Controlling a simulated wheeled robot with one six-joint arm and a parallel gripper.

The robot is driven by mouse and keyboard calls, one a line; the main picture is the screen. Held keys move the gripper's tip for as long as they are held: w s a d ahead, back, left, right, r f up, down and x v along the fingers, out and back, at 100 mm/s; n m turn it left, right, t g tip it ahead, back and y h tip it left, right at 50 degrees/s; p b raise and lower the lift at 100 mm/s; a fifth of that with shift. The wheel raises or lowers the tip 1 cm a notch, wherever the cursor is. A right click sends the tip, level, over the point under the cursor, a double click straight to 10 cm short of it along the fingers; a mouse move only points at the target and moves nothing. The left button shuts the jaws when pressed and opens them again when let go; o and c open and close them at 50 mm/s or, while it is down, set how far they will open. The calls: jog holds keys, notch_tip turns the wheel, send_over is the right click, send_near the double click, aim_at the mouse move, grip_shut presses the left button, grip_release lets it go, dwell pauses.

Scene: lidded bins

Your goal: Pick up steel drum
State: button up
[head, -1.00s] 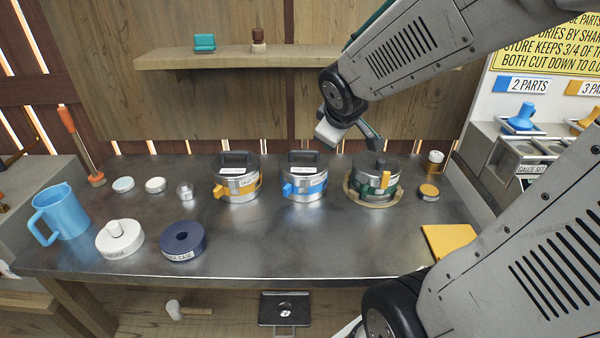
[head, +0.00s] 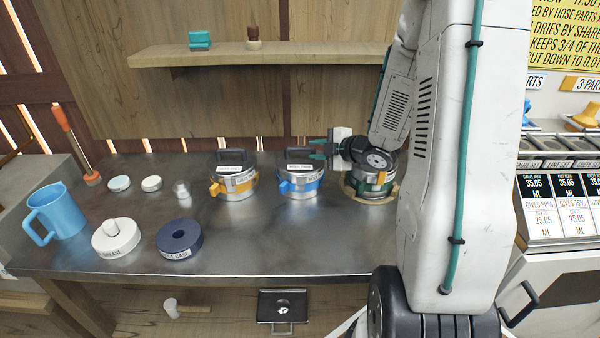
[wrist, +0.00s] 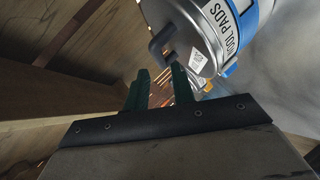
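Three lidded steel drums stand in a row on the metal bench. The left one (head: 236,186) has an orange band, the middle one (head: 298,187) a blue band, and the right one (head: 362,188) a green band, partly hidden behind my arm. My gripper (head: 317,150) is open, its green fingers pointing left beside the middle drum's black lid handle (head: 299,155). In the wrist view the open gripper (wrist: 158,85) has that blue-banded drum (wrist: 205,30), labelled "WOOL PADS", just beyond its fingertips. The dark handle (wrist: 161,42) is near the fingertips; whether they touch is unclear.
A blue jug (head: 58,213), a white disc with a knob (head: 115,238) and a dark blue ring (head: 181,239) stand at the left. A wooden shelf (head: 225,55) runs above the bench. The front middle of the bench is clear.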

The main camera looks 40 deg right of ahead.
aim_at(305, 149)
jog(key=x, duration=0.5)
jog(key=shift+w+d+f, duration=0.1)
jog(key=shift+d, duration=0.05)
grip_shut()
dwell(1.2)
